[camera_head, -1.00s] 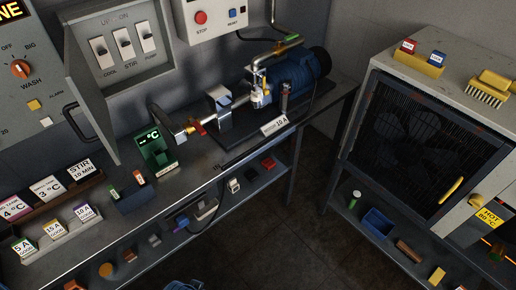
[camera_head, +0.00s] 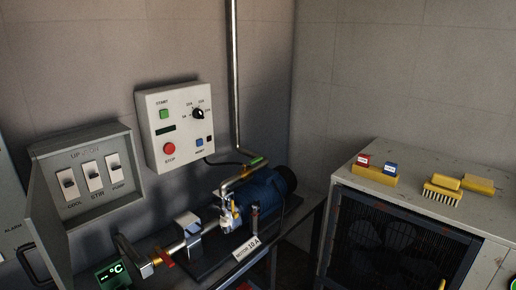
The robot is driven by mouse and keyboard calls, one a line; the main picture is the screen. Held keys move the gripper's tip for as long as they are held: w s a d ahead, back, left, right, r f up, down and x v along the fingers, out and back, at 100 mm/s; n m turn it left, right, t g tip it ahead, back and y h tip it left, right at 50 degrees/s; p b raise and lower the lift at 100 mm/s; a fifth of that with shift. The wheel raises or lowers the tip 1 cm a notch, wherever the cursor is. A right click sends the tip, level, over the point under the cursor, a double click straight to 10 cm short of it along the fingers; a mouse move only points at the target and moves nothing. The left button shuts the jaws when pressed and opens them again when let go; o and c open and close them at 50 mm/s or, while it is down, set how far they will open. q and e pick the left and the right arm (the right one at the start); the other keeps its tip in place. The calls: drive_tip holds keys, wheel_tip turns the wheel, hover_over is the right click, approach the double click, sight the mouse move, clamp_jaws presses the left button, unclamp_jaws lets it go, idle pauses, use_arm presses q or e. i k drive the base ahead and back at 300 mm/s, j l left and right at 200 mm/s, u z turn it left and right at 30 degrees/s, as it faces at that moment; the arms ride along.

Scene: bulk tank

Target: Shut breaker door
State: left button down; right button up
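The breaker box (camera_head: 94,178) is on the wall at the left, with three switches labelled COOL, STIR and PUMP showing inside. Its grey door (camera_head: 46,222) is hinged at the box's left side and stands open, swung out toward me. A dark handle (camera_head: 27,264) shows by the door's lower left edge. Neither of my grippers is in view.
A control box (camera_head: 180,124) with START and STOP buttons is on the wall right of the breaker box. A fan cabinet (camera_head: 390,240) bearing brushes stands at the right.

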sight(43, 221)
drive_tip(key=j+u, duration=0.3)
drive_tip(key=j, duration=0.45)
drive_tip(key=i+j+u, duration=0.1)
drive_tip(key=j+u, duration=0.25)
drive_tip(key=j, duration=0.35)
drive_tip(key=k, duration=0.5)
